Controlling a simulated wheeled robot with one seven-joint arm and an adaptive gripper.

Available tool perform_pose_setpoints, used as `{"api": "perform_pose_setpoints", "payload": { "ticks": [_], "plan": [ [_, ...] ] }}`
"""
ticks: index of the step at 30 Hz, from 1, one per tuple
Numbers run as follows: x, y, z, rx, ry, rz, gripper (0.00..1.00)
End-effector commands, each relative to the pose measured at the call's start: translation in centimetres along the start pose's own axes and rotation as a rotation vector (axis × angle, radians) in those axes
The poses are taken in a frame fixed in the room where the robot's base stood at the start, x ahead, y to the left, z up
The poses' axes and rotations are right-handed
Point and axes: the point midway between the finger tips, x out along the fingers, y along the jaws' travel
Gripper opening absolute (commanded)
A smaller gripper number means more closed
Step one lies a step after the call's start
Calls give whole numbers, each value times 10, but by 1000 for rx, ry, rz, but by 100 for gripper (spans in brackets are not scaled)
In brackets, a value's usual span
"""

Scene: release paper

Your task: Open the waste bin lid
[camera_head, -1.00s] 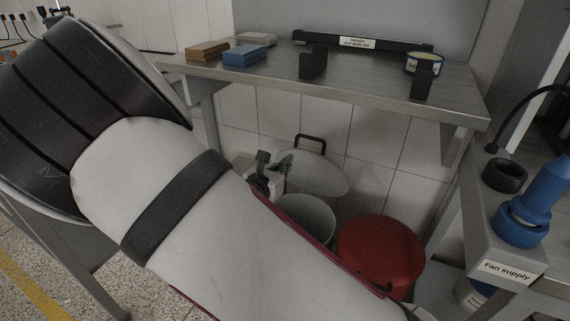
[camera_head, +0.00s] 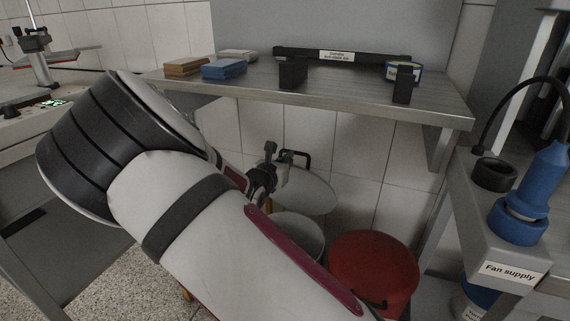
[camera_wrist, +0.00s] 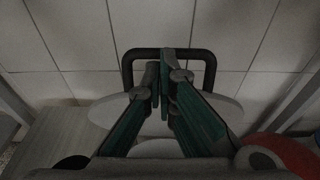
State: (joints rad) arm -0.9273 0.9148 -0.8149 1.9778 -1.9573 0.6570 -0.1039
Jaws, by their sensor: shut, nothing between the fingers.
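The waste bin (camera_head: 304,230) is pale and stands on the floor under the metal table, its round mouth uncovered. Its pale lid (camera_head: 308,193) is raised and tilted up behind the bin, near the tiled wall. The lid's black loop handle (camera_head: 300,154) is at its top edge. My gripper (camera_head: 270,150) is at the left end of the handle in the head view. In the wrist view its green-sided fingers (camera_wrist: 160,70) are shut and empty, in front of the handle (camera_wrist: 168,51). Whether they touch it I cannot tell. My arm hides part of the bin.
A red-lidded bin (camera_head: 374,268) stands close to the right of the pale bin. The metal table (camera_head: 340,93) overhangs both, carrying blocks and a long black bar. A stand labelled "Fan supply" (camera_head: 510,272) is at the right. The tiled wall is close behind the lid.

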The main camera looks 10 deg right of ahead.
Motion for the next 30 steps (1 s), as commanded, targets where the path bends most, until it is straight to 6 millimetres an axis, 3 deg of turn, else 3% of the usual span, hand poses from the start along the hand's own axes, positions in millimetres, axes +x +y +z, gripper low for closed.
{"api": "perform_pose_setpoints", "payload": {
  "ticks": [10,21,30],
  "plan": [
    [10,-1,8,3,35,-4,0],
    [56,-3,30,4,191,-5,0],
    [88,-1,34,1,210,0,0]
  ]
}}
